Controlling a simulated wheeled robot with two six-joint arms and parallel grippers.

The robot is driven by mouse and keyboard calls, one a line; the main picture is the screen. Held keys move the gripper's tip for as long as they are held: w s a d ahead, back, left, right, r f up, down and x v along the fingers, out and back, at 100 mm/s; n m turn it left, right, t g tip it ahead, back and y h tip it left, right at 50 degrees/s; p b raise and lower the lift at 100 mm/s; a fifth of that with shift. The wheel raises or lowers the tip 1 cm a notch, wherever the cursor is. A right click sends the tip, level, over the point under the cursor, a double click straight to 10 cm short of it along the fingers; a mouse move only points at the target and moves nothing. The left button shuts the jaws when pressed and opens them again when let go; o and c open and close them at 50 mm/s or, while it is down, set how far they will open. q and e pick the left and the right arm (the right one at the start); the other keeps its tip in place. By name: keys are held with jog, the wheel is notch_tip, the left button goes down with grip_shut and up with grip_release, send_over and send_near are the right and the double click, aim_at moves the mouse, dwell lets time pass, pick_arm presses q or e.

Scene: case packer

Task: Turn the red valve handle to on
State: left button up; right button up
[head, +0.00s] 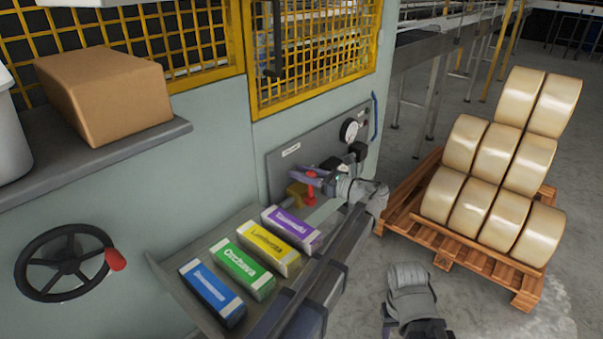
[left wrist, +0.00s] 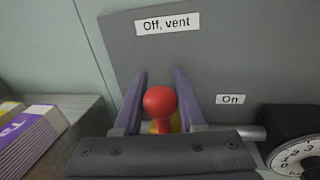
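The red valve handle (head: 311,190) is on the grey panel (head: 283,172) of the machine, with a yellow valve body (head: 295,190) behind it. My left gripper (head: 305,174) is at the handle. In the left wrist view the handle's round red knob (left wrist: 160,102) lies between the two purple fingers of my left gripper (left wrist: 160,78), which stand apart on either side. I cannot tell whether they touch it. An "Off, vent" label (left wrist: 167,23) is above the knob and an "On" label (left wrist: 230,99) to its right. My right gripper (head: 415,325) is low, partly cut off.
A dial gauge (head: 349,130) sits on the panel's right; its dial also shows in the left wrist view (left wrist: 298,155). Below the panel, a sloped tray (head: 172,272) holds several coloured cartons. A black handwheel (head: 65,262) is at left. A pallet (head: 445,240) of rolls stands right.

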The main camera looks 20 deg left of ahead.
pick_arm(q)
grip_shut()
dwell(0.9)
